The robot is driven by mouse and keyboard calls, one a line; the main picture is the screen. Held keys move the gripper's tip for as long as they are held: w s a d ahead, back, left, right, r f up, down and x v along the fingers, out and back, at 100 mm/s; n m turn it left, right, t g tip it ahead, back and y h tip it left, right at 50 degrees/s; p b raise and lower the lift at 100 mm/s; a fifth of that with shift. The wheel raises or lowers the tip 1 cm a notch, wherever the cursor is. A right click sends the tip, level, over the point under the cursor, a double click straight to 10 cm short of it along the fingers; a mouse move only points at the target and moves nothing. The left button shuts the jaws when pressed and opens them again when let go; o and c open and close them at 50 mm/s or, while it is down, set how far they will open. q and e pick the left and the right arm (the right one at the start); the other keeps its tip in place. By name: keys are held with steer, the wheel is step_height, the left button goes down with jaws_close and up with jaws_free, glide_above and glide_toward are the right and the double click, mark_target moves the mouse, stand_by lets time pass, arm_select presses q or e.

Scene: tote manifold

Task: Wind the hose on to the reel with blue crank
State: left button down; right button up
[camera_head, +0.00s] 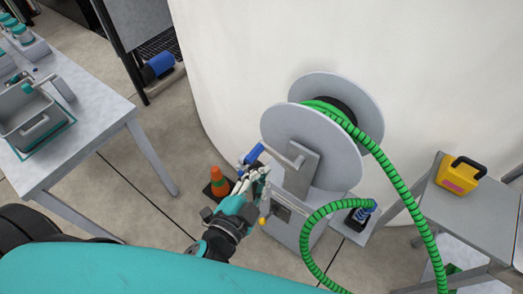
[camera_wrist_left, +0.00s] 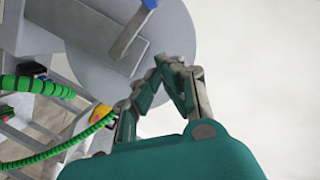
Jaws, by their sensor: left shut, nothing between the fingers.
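The grey hose reel (camera_head: 300,130) stands on a grey base beside the curved white wall. The green hose (camera_head: 398,185) with dark bands lies partly around its drum. It hangs down to the right and loops at the front. The blue crank handle (camera_head: 253,154) sticks out at the reel's left side on a grey arm; its blue end also shows at the top of the left wrist view (camera_wrist_left: 150,4). My left gripper (camera_head: 254,177) is just below the handle, shut and empty, its fingertips (camera_wrist_left: 178,62) apart from the handle in the wrist view. My right gripper is not in view.
A small orange cone (camera_head: 219,183) stands on the floor left of my left gripper. A grey table (camera_head: 85,120) with a tote is at the left. A grey stand (camera_head: 452,212) with a yellow case (camera_head: 461,174) is at the right.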

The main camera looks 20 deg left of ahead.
mark_target(268, 150)
arm_select(q)
steer(key=shift+n+g, duration=0.3)
steer(key=shift+n, duration=0.5)
steer(key=w+f, duration=0.1)
steer(key=w, duration=0.1)
steer(key=w+a+f, duration=0.1)
steer(key=w+f, duration=0.1)
steer(key=w, duration=0.1)
steer(key=w+a+f+b, duration=0.1)
steer(key=w+f, duration=0.1)
steer(key=w, duration=0.1)
steer(key=shift+a+f, duration=0.15)
steer(key=shift+a, duration=0.05)
steer(key=shift+w+f+n+h, duration=0.1)
steer(key=shift+f+n+h, duration=0.2)
steer(key=shift+h, duration=0.1)
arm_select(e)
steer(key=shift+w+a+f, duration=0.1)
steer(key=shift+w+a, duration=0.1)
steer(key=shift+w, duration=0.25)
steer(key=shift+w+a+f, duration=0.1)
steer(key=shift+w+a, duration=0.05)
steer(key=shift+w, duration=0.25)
